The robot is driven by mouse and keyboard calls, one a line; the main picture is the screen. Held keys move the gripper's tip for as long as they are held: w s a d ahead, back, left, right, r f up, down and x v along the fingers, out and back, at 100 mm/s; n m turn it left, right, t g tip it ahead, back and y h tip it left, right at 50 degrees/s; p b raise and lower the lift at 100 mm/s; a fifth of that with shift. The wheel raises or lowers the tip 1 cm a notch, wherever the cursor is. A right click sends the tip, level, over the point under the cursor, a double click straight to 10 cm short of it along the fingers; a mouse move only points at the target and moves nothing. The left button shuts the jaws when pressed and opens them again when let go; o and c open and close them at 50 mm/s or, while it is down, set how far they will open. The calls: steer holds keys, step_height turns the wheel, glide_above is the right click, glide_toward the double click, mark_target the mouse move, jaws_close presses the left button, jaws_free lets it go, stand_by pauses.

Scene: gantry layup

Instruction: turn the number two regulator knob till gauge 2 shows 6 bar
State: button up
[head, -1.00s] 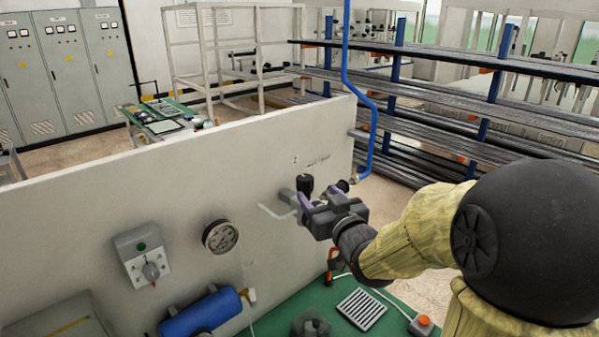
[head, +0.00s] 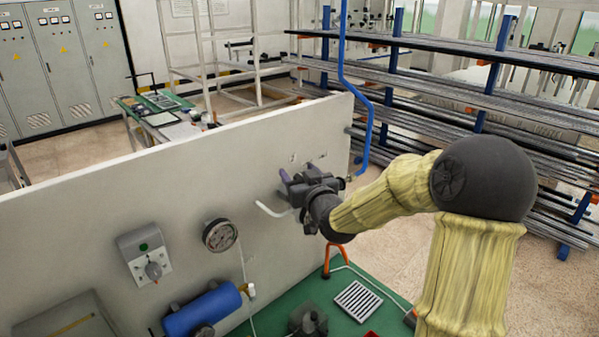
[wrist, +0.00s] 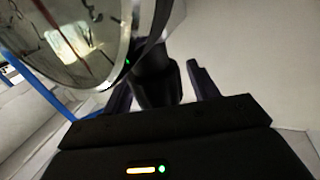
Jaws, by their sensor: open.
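My gripper (head: 290,184) is open at the upper right of the white panel, its fingertips towards the panel. In the wrist view, a black regulator knob (wrist: 155,84) lies between its two purple-grey fingers, with a visible gap on the right. I cannot tell whether the left finger touches it. A large gauge (wrist: 78,38) fills the upper left of that view, cut off and tilted; its reading and number are not legible. In the head view the gripper hides the knob and this gauge.
A second round gauge (head: 219,235), a switch box (head: 146,257) and a blue cylinder (head: 203,310) are on the panel (head: 90,225) to the left. A blue pipe (head: 367,125) runs down at its right end. A green bench top (head: 345,325) lies below.

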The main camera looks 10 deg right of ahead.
steer(key=shift+c, duration=0.2)
steer(key=c, duration=0.9)
steer(key=shift+c, duration=0.2)
